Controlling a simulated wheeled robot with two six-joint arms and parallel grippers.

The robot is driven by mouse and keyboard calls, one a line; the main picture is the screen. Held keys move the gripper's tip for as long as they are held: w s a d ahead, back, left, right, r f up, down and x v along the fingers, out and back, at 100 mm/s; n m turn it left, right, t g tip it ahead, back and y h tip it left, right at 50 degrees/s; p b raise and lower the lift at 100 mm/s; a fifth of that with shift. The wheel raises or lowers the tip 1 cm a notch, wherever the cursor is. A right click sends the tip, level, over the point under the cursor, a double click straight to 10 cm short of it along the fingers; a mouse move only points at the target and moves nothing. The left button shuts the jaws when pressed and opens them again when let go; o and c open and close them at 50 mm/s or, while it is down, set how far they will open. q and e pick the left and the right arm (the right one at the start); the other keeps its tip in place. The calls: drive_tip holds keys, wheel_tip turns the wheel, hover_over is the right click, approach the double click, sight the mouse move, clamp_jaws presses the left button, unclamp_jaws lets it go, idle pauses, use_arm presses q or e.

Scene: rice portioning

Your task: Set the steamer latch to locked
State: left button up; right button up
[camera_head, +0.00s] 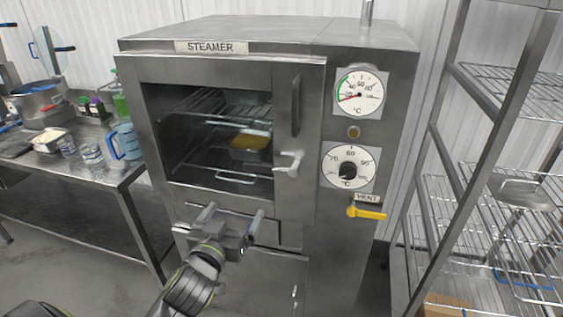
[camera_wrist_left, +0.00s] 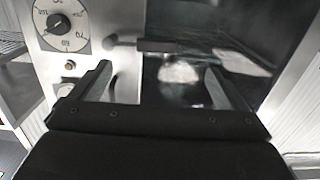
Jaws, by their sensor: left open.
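The steamer (camera_head: 370,65) stands in the middle, its windowed door (camera_head: 235,72) looking closed. The grey latch lever (camera_head: 288,165) is at the door's right edge, below a dark upright handle, its arm lying roughly level and pointing left. My left gripper (camera_head: 232,217) is open and empty in front of the lower door, below and left of the lever, apart from it. In the left wrist view, turned upside down, a dark bar that looks like the lever (camera_wrist_left: 157,45) lies beyond the open fingers (camera_wrist_left: 160,80). My right gripper is out of view.
A pressure or temperature gauge (camera_head: 359,94), a dial knob (camera_head: 348,170) and a yellow vent handle (camera_head: 367,212) sit right of the door. A wire rack (camera_head: 470,180) stands at right. A steel table (camera_head: 85,175) with a blue jug (camera_head: 126,141) stands at left.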

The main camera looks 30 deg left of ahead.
sight(257, 168)
use_arm(q)
drive_tip(key=shift+t, duration=0.3)
drive_tip(key=p+x, duration=0.1)
drive_tip(key=x, duration=0.4)
drive_tip(key=r+p+x, duration=0.1)
drive_tip(key=x, duration=0.5)
drive_tip(key=r+p+x, duration=0.1)
drive_tip(key=p+x, duration=0.1)
drive_tip(key=x, duration=0.4)
drive_tip(key=shift+d, duration=0.15)
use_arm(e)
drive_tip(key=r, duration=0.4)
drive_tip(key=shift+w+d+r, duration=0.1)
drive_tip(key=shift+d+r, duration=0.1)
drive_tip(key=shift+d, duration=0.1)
use_arm(q)
drive_tip(key=shift+f, duration=0.1)
